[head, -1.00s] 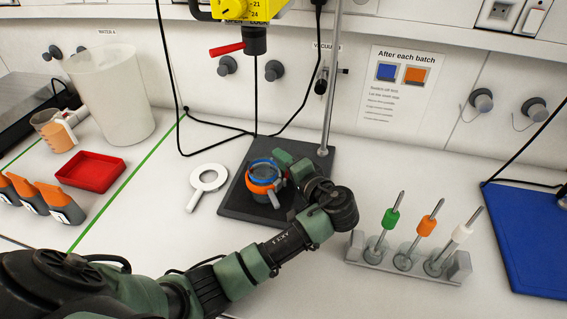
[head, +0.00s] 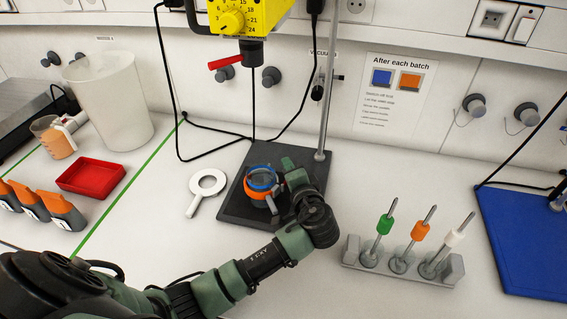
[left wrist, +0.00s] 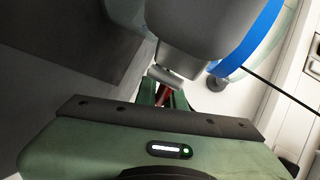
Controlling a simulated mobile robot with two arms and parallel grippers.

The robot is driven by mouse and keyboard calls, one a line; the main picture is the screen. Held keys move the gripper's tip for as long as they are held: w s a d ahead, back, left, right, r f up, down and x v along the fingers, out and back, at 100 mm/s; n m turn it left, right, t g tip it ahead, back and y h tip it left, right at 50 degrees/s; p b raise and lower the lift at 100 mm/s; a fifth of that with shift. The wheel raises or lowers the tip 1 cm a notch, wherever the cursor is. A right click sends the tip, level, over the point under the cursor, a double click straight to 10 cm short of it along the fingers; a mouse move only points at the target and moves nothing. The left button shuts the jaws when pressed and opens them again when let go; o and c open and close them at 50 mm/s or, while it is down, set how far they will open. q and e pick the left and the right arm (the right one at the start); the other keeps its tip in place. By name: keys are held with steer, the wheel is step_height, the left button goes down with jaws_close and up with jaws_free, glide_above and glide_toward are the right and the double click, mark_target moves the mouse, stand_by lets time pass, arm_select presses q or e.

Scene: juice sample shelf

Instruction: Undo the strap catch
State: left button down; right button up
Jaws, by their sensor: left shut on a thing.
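A small vessel with a blue ring (head: 262,175) on top and an orange band (head: 258,192) around it stands on the dark base plate. My left gripper (head: 285,172) is at the vessel's right side, its fingertips partly hidden in the head view. In the left wrist view, the fingers (left wrist: 163,92) are shut on a small dark red piece (left wrist: 163,97), apparently the strap catch, just below a grey body (left wrist: 195,28). A blue band (left wrist: 255,42) runs beside that body. The catch cannot be made out in the head view. My right gripper is not in view.
The dark base plate (head: 240,208) carries a metal post (head: 328,90); a yellow dial unit (head: 240,18) hangs above. A rack (head: 400,268) of three colored-handled tools stands right. A red tray (head: 90,176) is further left.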

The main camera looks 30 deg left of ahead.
arm_select(q)
steer(key=d+m+t+h+p, duration=0.1)
steer(key=h, duration=0.1)
steer(key=d+m+t+h, duration=0.1)
steer(key=m, duration=0.1)
steer(key=shift+h+p, duration=0.35)
steer(key=shift+h, duration=0.05)
steer(key=shift+d+m+t+h+p, duration=0.3)
steer(key=shift+d+m+t+h, duration=0.15)
steer(key=shift+m+h, duration=0.3)
steer(key=shift+d+m+t+h+p, duration=0.3)
steer(key=shift+d+m+h, duration=0.3)
steer(key=shift+h, duration=0.25)
steer(key=shift+a+f, duration=0.1)
steer(key=c, duration=1.5)
jaws_free()
steer(key=shift+s, duration=0.1)
steer(key=b+v, duration=0.1)
steer(key=v, duration=0.6)
steer(key=shift+s+b, duration=0.3)
